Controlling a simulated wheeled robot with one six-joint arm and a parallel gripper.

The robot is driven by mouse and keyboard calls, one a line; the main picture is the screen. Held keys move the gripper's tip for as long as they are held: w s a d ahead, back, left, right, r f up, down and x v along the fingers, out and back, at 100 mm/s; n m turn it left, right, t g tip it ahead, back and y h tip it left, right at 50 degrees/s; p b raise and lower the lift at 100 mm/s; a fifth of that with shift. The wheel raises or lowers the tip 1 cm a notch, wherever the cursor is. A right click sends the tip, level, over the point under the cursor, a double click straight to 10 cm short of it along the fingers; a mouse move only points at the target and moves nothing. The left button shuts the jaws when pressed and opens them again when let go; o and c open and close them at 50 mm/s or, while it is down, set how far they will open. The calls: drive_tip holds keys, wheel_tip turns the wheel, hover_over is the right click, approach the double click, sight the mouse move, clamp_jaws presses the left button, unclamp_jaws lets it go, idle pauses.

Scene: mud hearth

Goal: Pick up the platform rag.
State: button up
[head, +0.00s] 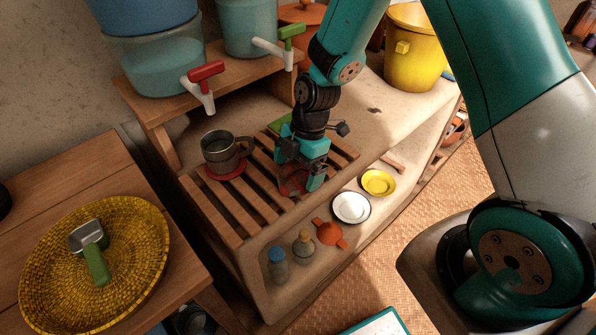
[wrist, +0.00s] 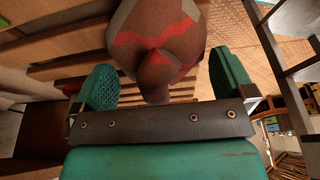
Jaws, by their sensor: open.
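The platform rag (head: 291,182), a brown cloth with red patches, lies on the slatted wooden rack under my gripper. It also shows in the wrist view (wrist: 152,50) as a bunched, raised shape between the two fingers. My gripper (head: 300,178) points down over the rag near the right part of the rack. In the wrist view my gripper (wrist: 165,82) has its fingers wide apart, one on each side of the rag, with gaps between. In the head view the fingers hide part of the rag.
A dark metal mug (head: 217,152) stands on a red mat to the left on the rack (head: 232,212). A green item (head: 279,123) lies behind. Water dispensers with red (head: 206,70) and green taps overhang the back. Plates (head: 350,208) and small bottles (head: 278,264) sit lower in front.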

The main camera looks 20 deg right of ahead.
sight(297, 164)
drive_tip(key=shift+a+f, duration=0.1)
drive_tip(key=shift+f, duration=0.2)
drive_tip(key=c, duration=1)
drive_tip(key=shift+o, duration=0.2)
drive_tip(key=shift+r, duration=0.1)
wheel_tip(297, 164, up, 20)
drive_tip(key=shift+f+p, duration=0.1)
drive_tip(key=shift+p, duration=0.6)
